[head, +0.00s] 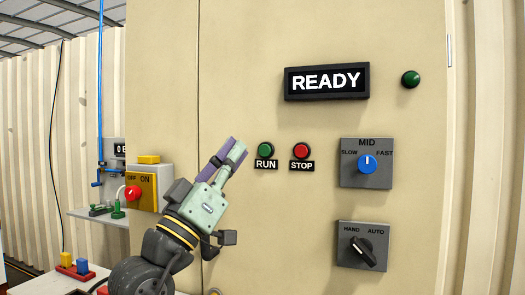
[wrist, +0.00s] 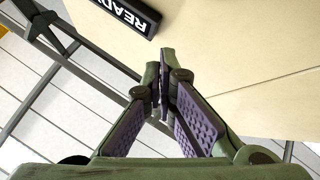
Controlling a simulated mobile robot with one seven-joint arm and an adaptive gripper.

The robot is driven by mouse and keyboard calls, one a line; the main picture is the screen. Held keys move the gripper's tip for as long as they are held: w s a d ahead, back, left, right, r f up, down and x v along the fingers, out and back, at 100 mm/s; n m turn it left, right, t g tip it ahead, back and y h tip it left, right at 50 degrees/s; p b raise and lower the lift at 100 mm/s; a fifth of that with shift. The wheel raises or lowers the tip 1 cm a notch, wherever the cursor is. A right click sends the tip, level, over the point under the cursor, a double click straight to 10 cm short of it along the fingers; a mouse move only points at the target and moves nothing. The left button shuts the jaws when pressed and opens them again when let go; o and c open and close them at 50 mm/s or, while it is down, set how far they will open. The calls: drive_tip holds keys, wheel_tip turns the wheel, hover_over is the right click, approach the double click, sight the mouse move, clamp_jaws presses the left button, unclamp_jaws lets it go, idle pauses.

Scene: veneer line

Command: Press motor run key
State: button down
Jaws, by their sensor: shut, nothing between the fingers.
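The green RUN key (head: 265,149) is on the beige cabinet front, above its RUN label (head: 265,164). The red STOP key (head: 301,150) is just to its right. My gripper (head: 238,146) is shut and empty, pointing up and right, with its tips a little left of the RUN key in the head view. I cannot tell how far the tips are from the panel. In the wrist view the gripper's fingertips (wrist: 164,52) meet, and the RUN key does not show there.
A READY display (head: 327,82) is above the keys and also shows in the wrist view (wrist: 124,14). A green lamp (head: 410,78), a blue speed knob (head: 367,163) and a HAND/AUTO switch (head: 362,250) are to the right. A red OFF/ON switch (head: 132,193) is at left.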

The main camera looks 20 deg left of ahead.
drive_tip(key=shift+w+d, duration=0.1)
drive_tip(key=shift+w, duration=4.25)
drive_tip(key=shift+w, duration=0.1)
drive_tip(key=shift+w, duration=0.35)
drive_tip(key=shift+w, duration=0.4)
drive_tip(key=shift+s, duration=0.1)
drive_tip(key=shift+s+b, duration=0.3)
drive_tip(key=shift+s, duration=0.45)
drive_tip(key=shift+s, duration=0.1)
drive_tip(key=s, duration=0.4)
drive_tip(key=shift+s+b, duration=0.35)
drive_tip(key=shift+s, duration=0.05)
